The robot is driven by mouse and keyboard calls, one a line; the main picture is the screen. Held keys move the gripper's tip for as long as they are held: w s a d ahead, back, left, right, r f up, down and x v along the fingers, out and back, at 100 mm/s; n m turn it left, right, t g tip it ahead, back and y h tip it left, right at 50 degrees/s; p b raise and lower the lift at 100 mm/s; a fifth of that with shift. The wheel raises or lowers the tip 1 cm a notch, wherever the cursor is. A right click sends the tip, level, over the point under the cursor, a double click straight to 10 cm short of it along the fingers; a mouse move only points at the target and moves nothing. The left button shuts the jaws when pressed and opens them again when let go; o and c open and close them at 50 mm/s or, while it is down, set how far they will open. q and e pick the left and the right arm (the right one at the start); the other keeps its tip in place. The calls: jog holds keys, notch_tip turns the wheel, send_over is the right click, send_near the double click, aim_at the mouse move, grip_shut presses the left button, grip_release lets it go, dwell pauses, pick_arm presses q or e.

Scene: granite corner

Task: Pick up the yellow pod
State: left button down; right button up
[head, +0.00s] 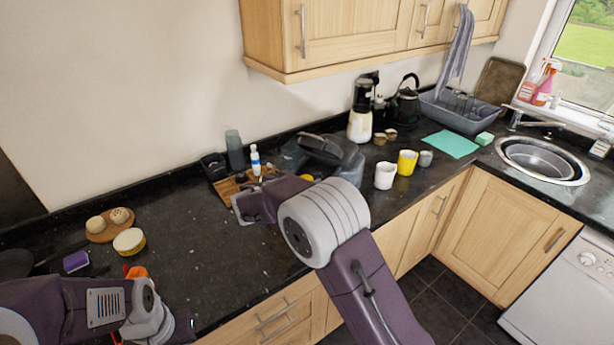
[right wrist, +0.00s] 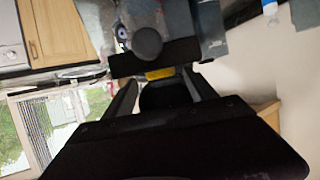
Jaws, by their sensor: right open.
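A small yellow piece (head: 306,177) shows just behind my right arm, beside the dark machine; most of it is hidden. In the right wrist view a yellow object (right wrist: 160,73) shows beyond the fingertips, against the dark machine; I take it for the yellow pod, but its shape is unclear. My right gripper (right wrist: 162,88) is open, with the yellow object in line with the gap between its fingers and nothing visibly held.
The dark machine (head: 332,150) stands behind my right arm. A wooden board (head: 226,188) and a white-blue bottle (head: 255,160) are close by. A white cup (head: 385,176) and yellow cup (head: 407,162) stand right. The counter's left middle (head: 190,230) is clear.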

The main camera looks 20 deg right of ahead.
jog(key=shift+w+d+f, duration=0.25)
jog(key=shift+w+f, duration=0.05)
jog(key=shift+w, duration=0.15)
jog(key=shift+a, duration=0.1)
jog(key=shift+c, duration=0.7)
grip_shut()
